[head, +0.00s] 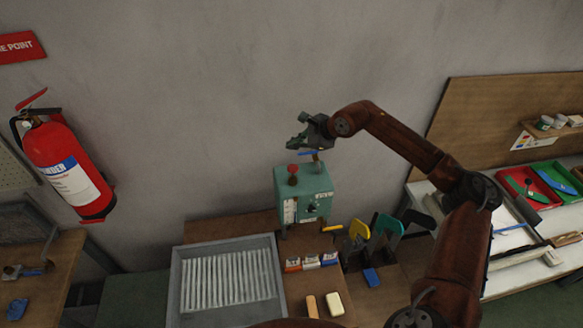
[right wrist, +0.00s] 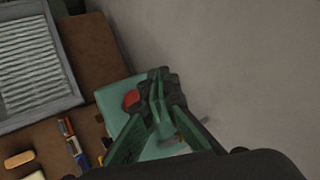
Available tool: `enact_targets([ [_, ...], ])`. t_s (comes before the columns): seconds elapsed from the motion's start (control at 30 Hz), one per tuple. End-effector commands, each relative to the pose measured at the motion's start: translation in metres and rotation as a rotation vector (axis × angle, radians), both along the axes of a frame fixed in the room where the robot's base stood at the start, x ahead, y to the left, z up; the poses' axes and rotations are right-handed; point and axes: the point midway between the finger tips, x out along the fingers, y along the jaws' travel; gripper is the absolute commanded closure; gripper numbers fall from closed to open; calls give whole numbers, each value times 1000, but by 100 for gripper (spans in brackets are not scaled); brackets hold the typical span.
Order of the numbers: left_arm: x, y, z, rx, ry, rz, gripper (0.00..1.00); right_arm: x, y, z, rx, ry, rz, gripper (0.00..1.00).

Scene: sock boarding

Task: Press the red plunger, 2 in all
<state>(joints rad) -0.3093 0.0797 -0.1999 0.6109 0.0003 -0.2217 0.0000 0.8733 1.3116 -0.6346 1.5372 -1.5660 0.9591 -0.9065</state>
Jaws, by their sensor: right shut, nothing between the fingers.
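The red plunger (head: 292,169) stands on top of a teal box (head: 288,188) at the back of the brown bench. In the right wrist view, the red plunger (right wrist: 131,98) shows just left of my fingers, on the teal box (right wrist: 113,97). My right gripper (head: 297,143) is shut and empty, above the box top with a visible gap over the plunger in the head view. In the right wrist view, my right gripper (right wrist: 160,82) covers part of the box top. My left gripper is not in view.
A grey ribbed tray (head: 177,275) lies left of the box. Small coloured packs (head: 311,261) and a pale block (head: 334,304) lie in front. Yellow and green upright pieces (head: 359,230) stand to the right. The wall is close behind the box.

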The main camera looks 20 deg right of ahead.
Motion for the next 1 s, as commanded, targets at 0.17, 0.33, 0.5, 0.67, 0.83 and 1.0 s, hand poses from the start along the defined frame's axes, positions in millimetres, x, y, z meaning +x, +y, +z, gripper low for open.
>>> enact_targets([
  [0.17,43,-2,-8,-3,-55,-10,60,-1,0,-27,-1,1,0,100],
  [0.33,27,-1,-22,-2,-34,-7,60,-1,0,-52,0,1,1,100],
  [0.5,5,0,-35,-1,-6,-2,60,-1,0,-67,-1,0,1,100],
  [0.67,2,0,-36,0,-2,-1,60,-1,0,-68,0,-2,1,100],
  [0.83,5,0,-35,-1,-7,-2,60,-1,0,-67,-1,-1,0,100],
  [1.0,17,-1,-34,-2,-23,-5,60,-1,0,-67,-1,-1,0,100],
])
